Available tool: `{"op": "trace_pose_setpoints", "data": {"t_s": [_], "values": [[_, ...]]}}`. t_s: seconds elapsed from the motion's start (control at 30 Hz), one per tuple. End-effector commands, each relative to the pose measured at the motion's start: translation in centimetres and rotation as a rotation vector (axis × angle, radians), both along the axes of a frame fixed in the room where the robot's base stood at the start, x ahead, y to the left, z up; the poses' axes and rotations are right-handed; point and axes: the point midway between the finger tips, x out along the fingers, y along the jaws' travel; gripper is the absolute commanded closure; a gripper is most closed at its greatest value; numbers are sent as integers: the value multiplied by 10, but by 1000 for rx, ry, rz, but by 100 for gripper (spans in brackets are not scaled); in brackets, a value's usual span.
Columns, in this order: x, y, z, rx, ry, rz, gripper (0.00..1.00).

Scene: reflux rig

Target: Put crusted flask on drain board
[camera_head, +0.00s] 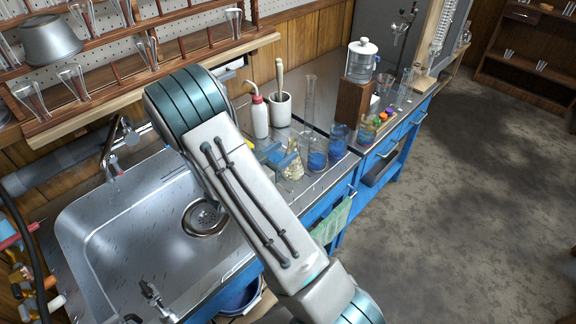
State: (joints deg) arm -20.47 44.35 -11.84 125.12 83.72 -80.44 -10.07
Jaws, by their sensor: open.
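A conical flask with a pale yellowish crust (293,168), which looks like the crusted flask, stands upright on the steel counter right of the sink. Blue finger-like parts of what appears to be my gripper (272,153) show just left of its neck, open. My arm hides the rest of the gripper, and I cannot tell whether it touches the flask. The steel surface beside the sink (318,185) may be the drain board; its bounds are unclear, partly behind my arm.
The sink (130,240) is empty at left, with a faucet (110,150) behind.

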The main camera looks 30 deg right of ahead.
Motion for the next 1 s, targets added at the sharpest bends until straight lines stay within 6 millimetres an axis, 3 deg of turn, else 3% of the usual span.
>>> {"op": "trace_pose_setpoints", "data": {"t_s": [0.4,0.7,0.87,0.9,1.0], "values": [[20,-45,-3,-1,0,0,53],[22,-50,-3,-2,-2,2,53],[22,-49,-3,-1,-1,2,95],[22,-49,-3,-1,-1,2,100],[22,-49,-3,-2,-2,2,100]]}}
